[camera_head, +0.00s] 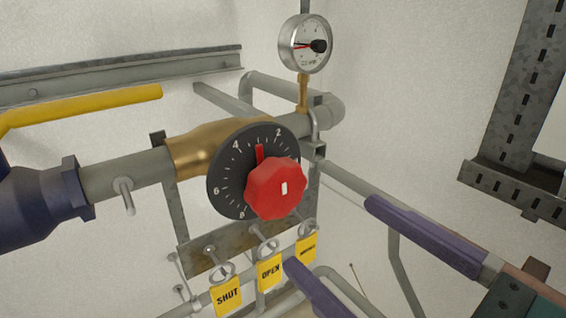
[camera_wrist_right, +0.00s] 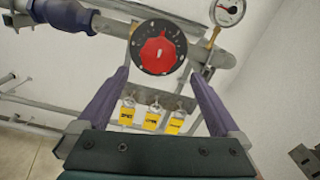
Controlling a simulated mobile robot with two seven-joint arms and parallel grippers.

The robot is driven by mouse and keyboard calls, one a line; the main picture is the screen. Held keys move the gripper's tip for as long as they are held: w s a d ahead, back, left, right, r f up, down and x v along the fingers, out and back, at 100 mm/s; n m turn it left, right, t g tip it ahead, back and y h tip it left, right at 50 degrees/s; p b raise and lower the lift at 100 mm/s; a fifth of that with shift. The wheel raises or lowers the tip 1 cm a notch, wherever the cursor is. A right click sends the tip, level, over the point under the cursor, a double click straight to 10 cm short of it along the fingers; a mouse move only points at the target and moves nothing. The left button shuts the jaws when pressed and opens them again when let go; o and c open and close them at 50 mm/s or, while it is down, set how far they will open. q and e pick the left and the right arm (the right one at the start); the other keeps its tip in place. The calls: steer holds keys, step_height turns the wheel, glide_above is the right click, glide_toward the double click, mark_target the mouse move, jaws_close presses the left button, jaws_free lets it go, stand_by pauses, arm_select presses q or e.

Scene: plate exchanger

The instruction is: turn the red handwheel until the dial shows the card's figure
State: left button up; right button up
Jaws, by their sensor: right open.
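The red handwheel (camera_head: 276,189) sits in front of a round black dial (camera_head: 222,180) with white marks; 2, 4, 6 and 8 show. A red pointer (camera_head: 259,153) stands between 4 and 2. Both also show in the right wrist view, the handwheel (camera_wrist_right: 158,54) ahead between my fingers and the dial (camera_wrist_right: 141,36) around it. My right gripper (camera_head: 332,235) is open and empty, to the lower right of the handwheel and apart from it; its purple fingers also show in the wrist view (camera_wrist_right: 160,75). My left gripper is out of view. I see no card with a readable figure.
Yellow tags (camera_head: 269,271) reading SHUT, OPEN and a third too small to read hang below the dial. A pressure gauge (camera_head: 306,44) stands above right. A yellow lever (camera_head: 85,105) and blue valve body (camera_head: 40,200) are at left. A steel frame (camera_head: 520,95) is at right.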

mark_target(284, 195)
steer(key=p+x, duration=0.2)
steer(key=x, duration=0.6)
steer(key=shift+s+a+r, duration=0.1)
steer(key=shift+a, duration=0.1)
steer(key=shift+w+a, duration=0.35)
steer(key=shift+w, duration=0.2)
steer(key=c, duration=1.2)
